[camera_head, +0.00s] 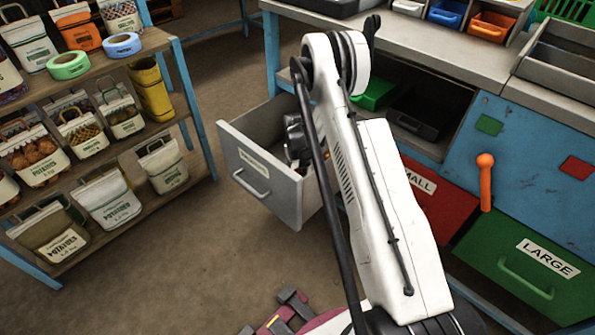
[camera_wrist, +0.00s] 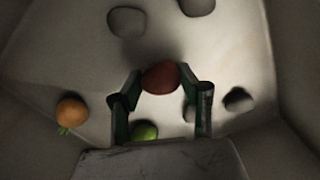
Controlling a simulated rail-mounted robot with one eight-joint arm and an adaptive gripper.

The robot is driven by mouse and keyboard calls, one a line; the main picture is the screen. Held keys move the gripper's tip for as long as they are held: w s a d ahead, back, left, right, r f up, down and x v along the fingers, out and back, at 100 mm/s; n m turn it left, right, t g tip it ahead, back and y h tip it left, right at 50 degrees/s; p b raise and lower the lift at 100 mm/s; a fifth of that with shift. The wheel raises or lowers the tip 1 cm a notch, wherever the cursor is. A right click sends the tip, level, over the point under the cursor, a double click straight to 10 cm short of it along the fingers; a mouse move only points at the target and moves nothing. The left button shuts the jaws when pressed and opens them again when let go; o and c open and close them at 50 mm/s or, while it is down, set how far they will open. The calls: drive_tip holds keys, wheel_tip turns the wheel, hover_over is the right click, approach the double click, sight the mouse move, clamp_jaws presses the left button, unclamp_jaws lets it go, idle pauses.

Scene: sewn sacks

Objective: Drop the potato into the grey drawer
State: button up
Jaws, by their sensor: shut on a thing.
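The grey drawer (camera_head: 228,150) is pulled open under the bench in the head view. My gripper (camera_wrist: 161,80) reaches down into it, and my arm hides much of the drawer's inside in the head view. In the wrist view my gripper is shut on a reddish-brown rounded thing, which looks like the potato (camera_wrist: 160,74), held between the fingertips. The pale walls and floor of the drawer (camera_wrist: 60,50) surround it. I cannot tell how far the potato is above the floor.
Several grey stone-like lumps (camera_wrist: 127,21), an orange round thing (camera_wrist: 71,111) and a green one (camera_wrist: 144,131) lie in the drawer. A red drawer (camera_head: 440,205) and a green drawer (camera_head: 500,255) are shut at right. A shelf of sacks (camera_head: 110,200) stands left.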

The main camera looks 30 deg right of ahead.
drive_tip(key=shift+f, duration=0.3)
drive_tip(key=o, duration=1.2)
